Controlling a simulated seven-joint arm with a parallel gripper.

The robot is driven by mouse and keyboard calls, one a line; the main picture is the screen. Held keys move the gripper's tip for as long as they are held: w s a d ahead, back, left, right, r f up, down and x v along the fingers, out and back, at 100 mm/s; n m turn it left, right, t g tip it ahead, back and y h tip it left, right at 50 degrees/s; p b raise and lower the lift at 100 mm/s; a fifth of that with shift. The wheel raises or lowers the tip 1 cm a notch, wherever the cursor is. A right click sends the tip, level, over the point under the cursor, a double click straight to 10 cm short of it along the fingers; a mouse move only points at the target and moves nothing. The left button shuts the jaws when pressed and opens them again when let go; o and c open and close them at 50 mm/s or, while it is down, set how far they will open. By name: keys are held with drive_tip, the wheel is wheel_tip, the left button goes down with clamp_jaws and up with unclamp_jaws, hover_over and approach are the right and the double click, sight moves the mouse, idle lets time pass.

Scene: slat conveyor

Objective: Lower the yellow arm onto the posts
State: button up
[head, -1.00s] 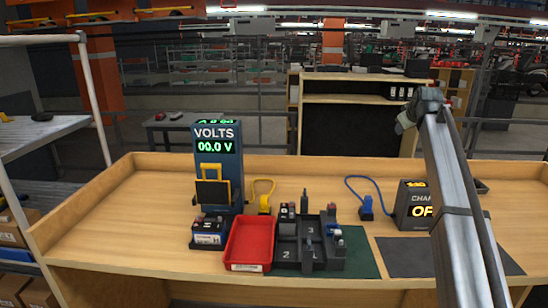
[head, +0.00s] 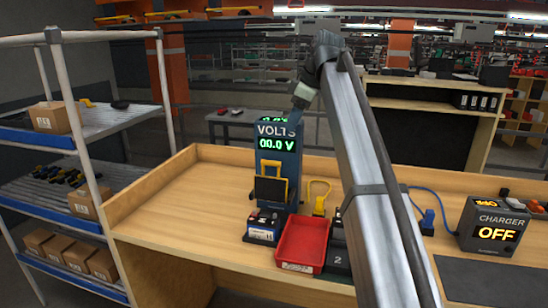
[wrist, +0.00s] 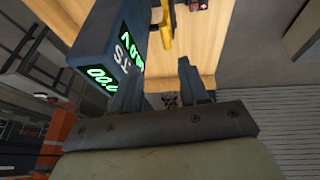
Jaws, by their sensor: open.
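The volt tester (head: 279,145) is a blue box on the bench, reading 00.0 V. Its yellow arm (head: 277,182), with a dark plate, is on its front. A battery (head: 265,227) with a white label stands at its foot. The posts are too small to make out. My gripper (head: 298,106) is in the air just above and behind the tester's top right, apart from the yellow arm. In the wrist view its two fingers (wrist: 157,85) are spread and empty, with the tester (wrist: 110,45) beside them and a yellow part (wrist: 167,25) beyond.
A red tray (head: 302,243) sits right of the battery. A black rack (head: 337,262) is partly hidden behind my arm. A charger (head: 490,225) showing OFF stands right. The bench's left part is clear.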

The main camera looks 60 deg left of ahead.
drive_tip(key=s, duration=0.1)
approach(274, 162)
drive_tip(key=x, duration=0.8)
drive_tip(key=shift+s+a, duration=0.2)
drive_tip(key=shift+a, duration=0.25)
drive_tip(key=shift+c, duration=0.2)
clamp_jaws()
